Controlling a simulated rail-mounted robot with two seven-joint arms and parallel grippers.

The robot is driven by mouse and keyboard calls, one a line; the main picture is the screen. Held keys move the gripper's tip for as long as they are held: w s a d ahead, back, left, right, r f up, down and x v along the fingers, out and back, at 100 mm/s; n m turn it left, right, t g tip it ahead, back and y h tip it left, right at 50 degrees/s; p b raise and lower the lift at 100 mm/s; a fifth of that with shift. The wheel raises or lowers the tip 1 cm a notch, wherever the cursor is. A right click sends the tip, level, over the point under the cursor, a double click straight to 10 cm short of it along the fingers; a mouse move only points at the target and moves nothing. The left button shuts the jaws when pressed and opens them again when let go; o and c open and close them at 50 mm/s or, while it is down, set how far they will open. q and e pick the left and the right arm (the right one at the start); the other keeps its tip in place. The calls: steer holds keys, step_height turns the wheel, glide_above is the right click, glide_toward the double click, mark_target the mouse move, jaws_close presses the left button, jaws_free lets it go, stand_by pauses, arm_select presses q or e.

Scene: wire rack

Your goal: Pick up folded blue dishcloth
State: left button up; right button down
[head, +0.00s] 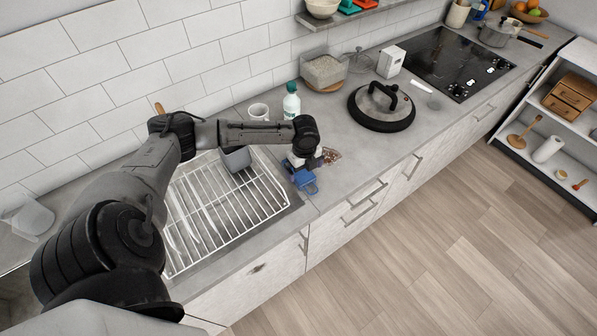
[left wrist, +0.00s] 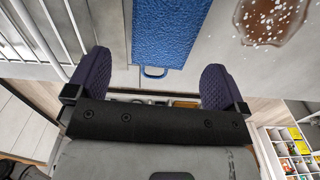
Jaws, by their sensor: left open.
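The folded blue dishcloth (head: 305,183) lies on the grey counter near its front edge, just right of the wire rack. In the left wrist view the cloth (left wrist: 168,32) is a textured blue rectangle with a small loop at its near end. My left gripper (head: 303,164) is above the counter at the cloth and partly covers it in the head view. In the left wrist view its two dark fingers (left wrist: 156,66) are spread wide, one on each side of the cloth's near end, with nothing held between them. My right gripper is not in view.
The white wire rack (head: 270,203) is left of the cloth, with a grey container (head: 236,160) in it. A brown, white-speckled item (left wrist: 275,20) lies close right of the cloth. A green-capped bottle (head: 291,105) and white mug (head: 258,111) stand behind. A black-rimmed lid (head: 378,112) sits farther right.

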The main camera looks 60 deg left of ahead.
mark_target(304, 176)
arm_select(q)
steer(key=shift+d+f, duration=0.15)
steer(key=shift+f, duration=2.3)
steer(key=shift+c, duration=0.5)
steer(key=c, duration=0.9)
